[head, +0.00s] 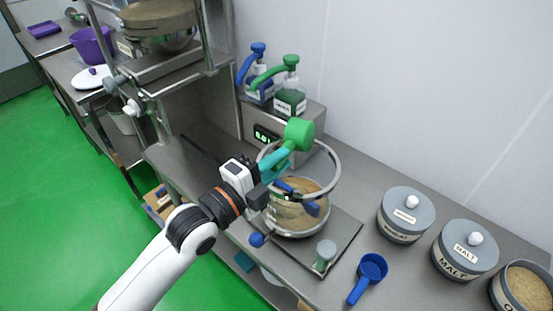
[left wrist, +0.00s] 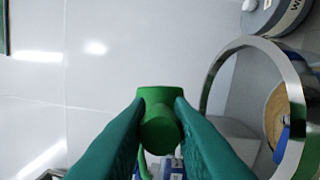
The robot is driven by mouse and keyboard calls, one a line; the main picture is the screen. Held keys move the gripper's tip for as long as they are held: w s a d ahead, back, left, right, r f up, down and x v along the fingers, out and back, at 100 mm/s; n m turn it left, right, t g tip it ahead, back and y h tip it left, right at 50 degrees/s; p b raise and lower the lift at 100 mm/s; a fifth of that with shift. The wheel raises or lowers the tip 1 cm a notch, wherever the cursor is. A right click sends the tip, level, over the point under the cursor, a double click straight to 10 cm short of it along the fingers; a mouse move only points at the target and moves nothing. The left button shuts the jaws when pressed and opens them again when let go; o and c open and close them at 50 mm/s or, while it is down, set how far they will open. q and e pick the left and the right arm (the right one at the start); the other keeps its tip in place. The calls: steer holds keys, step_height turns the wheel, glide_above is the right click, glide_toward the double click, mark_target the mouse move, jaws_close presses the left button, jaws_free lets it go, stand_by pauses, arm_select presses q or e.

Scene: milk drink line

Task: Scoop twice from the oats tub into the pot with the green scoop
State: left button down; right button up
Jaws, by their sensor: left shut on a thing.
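My left gripper (head: 272,174) is shut on the green scoop (head: 299,133). It holds the scoop up at the back left of the pot, beside a steel ring above the bowl. In the left wrist view the scoop (left wrist: 160,124) sits between the teal fingers; its contents cannot be told. The steel pot (head: 297,232) holds something tan, with a blue tool inside. The oats tub (head: 503,293) is open at the bottom right corner, partly cut off, with tan grain in it. My right gripper is not in view.
Closed grey tubs (head: 405,214) and (head: 464,249) stand on the counter right of the pot. A blue scoop (head: 367,278) lies in front of them. A scale display (head: 266,135) and pump bottles (head: 290,98) are behind the pot. A steel shelf frame stands at the left.

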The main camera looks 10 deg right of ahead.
arm_select(q)
step_height(320, 180, up, 4)
steer(key=m+y+p, duration=0.1)
steer(key=m+p, duration=0.3)
steer(key=m+y+p, duration=0.1)
steer(key=m+p, duration=0.2)
steer(key=p, duration=0.1)
steer(key=m+y+p, duration=0.2)
steer(key=m+p, duration=0.2)
steer(key=shift+s+d+f+m, duration=0.1)
steer(key=shift+d+m, duration=0.05)
steer(key=shift+m, duration=0.15)
steer(key=shift+m+y, duration=0.4)
steer(key=shift+m, duration=0.2)
steer(key=m, duration=0.1)
steer(key=r+m+t+y, duration=0.1)
steer(key=m, duration=0.1)
steer(key=shift+s+d+r, duration=0.1)
steer(key=shift+d+r, duration=0.1)
steer(key=shift+r, duration=0.2)
